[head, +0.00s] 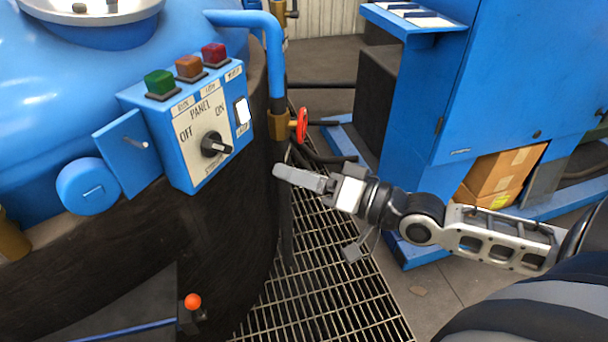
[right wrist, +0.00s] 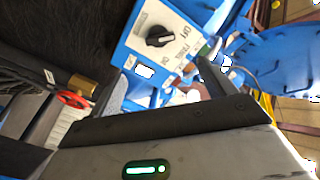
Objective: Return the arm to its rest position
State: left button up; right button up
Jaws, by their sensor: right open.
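My right arm (head: 505,238) reaches in from the right edge of the head view, stretched out over the floor grating. My right gripper (head: 300,180) is at its end, to the right of the blue control panel (head: 181,167) and apart from it. It holds nothing. In the right wrist view its two fingers (right wrist: 163,85) stand wide apart, with the panel's black knob (right wrist: 159,37) beyond them. The knob also shows in the head view (head: 215,145), between the OFF and ON labels. My left gripper is not in view.
The blue and black furnace (head: 215,250) fills the left side. A pipe with a red valve handwheel (head: 301,124) stands just behind my right gripper. A blue cabinet (head: 520,85) and a cardboard box (head: 500,175) stand behind my right arm. The grating (head: 325,290) below is clear.

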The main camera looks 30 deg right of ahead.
dwell(0.5)
pick_arm(q)
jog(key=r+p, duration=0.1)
jog(key=p, duration=0.3)
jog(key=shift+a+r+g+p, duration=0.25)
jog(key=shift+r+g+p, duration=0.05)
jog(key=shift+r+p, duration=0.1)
pick_arm(e)
jog(key=s+a+f+n+g+h, duration=0.2)
jog(key=s+a+f, duration=0.2)
jog(key=f, duration=0.3)
jog(key=s+a+f+n+g+h, duration=0.3)
jog(key=s+a+f, duration=0.2)
jog(key=s+f, duration=0.1)
jog(key=shift+a+f+h, duration=0.3)
jog(key=shift+f, duration=0.55)
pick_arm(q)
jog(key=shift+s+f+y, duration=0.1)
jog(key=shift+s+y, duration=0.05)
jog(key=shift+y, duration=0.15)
